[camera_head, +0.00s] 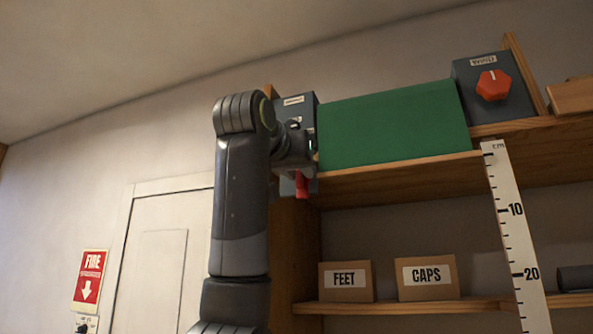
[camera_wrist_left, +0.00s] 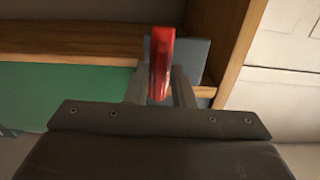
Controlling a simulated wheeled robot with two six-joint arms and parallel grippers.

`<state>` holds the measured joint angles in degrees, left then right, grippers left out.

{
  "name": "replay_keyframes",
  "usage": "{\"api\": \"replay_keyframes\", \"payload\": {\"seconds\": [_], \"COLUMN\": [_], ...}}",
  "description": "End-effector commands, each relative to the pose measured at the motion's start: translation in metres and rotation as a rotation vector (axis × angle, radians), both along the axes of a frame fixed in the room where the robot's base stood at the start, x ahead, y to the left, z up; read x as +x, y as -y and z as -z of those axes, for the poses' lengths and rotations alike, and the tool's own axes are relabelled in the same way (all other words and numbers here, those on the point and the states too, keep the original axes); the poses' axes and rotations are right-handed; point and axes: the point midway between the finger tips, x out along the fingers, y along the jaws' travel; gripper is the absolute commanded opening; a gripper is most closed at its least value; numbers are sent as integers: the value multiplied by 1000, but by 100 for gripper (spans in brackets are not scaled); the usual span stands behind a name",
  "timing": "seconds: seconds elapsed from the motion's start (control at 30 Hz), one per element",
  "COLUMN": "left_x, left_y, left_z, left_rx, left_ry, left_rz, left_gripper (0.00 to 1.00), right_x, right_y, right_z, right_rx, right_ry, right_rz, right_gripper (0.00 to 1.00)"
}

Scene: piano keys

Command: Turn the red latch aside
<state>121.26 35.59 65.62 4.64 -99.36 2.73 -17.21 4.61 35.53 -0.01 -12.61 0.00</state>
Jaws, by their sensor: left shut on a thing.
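The red latch (camera_head: 302,184) hangs below the dark box at the left end of the shelf unit in the head view. Its red handle (camera_wrist_left: 161,62) shows in the middle of the left wrist view, lined up between the two grey fingers. My left gripper (camera_wrist_left: 159,88) is shut on the latch. In the head view my left gripper (camera_head: 309,165) is at the latch, partly hidden by my own wrist. The dark box (camera_head: 294,104) with a small label is partly covered by my arm. My right gripper is not in view.
A green panel (camera_head: 395,125) spans the shelf top right of the latch. A dark box with a red knob (camera_head: 493,85) stands at its right end. A ruler (camera_head: 515,235) hangs in front. Cartons FEET (camera_head: 345,281) and CAPS (camera_head: 427,277) sit on the lower shelf.

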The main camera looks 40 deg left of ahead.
Motion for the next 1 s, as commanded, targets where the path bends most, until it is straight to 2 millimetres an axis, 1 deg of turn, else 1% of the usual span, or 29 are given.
{"api": "replay_keyframes", "payload": {"seconds": [0.3,0.33,0.4,0.67,0.77,0.87,0.97,1.0], "left_x": [0,0,0,0,-5,-18,-39,-48], "left_y": [0,0,0,0,1,5,10,12], "left_z": [0,0,0,0,1,2,4,4], "left_rx": [4,4,3,2,2,2,2,3], "left_ry": [-1,-1,-1,0,1,4,6,5], "left_rz": [0,0,0,0,0,1,1,2], "left_gripper": [0,26,34,34,34,34,34,34], "right_x": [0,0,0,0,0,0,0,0], "right_y": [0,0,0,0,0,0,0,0], "right_z": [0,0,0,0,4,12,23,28], "right_rx": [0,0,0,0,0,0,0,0], "right_ry": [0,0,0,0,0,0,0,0], "right_rz": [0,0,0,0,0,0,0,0], "right_gripper": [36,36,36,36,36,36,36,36]}}
